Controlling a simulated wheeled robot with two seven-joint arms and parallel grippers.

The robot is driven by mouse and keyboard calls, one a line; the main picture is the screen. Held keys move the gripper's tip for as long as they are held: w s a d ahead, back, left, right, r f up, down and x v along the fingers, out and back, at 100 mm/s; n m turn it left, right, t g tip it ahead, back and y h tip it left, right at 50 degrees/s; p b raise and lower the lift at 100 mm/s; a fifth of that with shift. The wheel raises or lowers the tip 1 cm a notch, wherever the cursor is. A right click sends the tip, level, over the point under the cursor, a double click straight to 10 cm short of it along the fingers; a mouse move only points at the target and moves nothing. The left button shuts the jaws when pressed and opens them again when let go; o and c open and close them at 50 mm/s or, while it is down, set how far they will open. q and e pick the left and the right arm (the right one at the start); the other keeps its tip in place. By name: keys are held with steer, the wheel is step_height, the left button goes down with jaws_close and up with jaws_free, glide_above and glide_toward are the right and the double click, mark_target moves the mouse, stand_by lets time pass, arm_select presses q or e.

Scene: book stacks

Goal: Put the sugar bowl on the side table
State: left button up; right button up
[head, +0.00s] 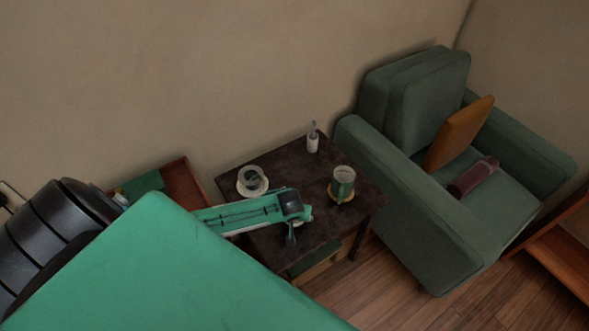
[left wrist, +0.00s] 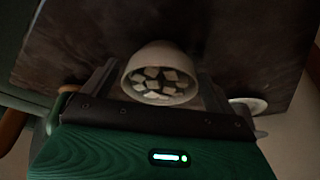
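The sugar bowl (left wrist: 159,53) is a white bowl of pale cubes, seen from above in the left wrist view. My left gripper (left wrist: 160,85) has a finger close against each side of it and appears shut on it. In the head view the gripper (head: 294,222) is over the front part of the dark side table (head: 290,165), and the bowl is mostly hidden by it. I cannot tell whether the bowl's base touches the tabletop. My right gripper is out of view.
A green armchair (head: 430,210) stands close on the right. Some tabletop between these things is bare.

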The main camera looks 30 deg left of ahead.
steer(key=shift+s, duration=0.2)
arm_select(q)
steer(key=shift+r, duration=0.15)
steer(key=shift+s+r, duration=0.1)
steer(key=shift+r, duration=0.15)
steer(key=v, duration=1.1)
steer(key=shift+s+r+p, duration=0.1)
steer(key=shift+r+p, duration=0.15)
steer(key=shift+p, duration=0.05)
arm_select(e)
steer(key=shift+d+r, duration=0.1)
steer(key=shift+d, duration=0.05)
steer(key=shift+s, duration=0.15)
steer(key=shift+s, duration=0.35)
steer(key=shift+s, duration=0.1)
